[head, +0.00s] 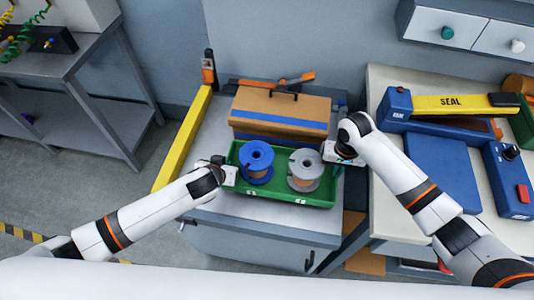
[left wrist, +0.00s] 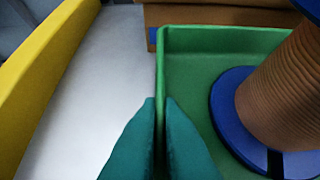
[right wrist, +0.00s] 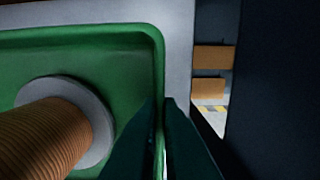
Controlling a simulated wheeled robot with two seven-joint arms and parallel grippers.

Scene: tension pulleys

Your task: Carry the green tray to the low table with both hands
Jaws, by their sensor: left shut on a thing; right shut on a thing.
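The green tray (head: 282,193) sits on or just above a grey cabinet top in the middle of the head view. It holds a blue spool (head: 257,161) on the left and a grey spool (head: 305,168) on the right, both upright. My left gripper (head: 230,175) is shut on the tray's left wall, which runs between its teal fingers (left wrist: 160,115) in the left wrist view. My right gripper (head: 333,153) is shut on the right wall, seen between its fingers (right wrist: 163,115) in the right wrist view. I cannot tell which surface is the low table.
A cardboard box (head: 282,110) stands right behind the tray. A yellow bar (head: 183,138) runs along the cabinet's left edge. A bench with a blue sealer (head: 440,170) stands at the right. A grey metal table (head: 75,70) stands at the far left, with open floor before it.

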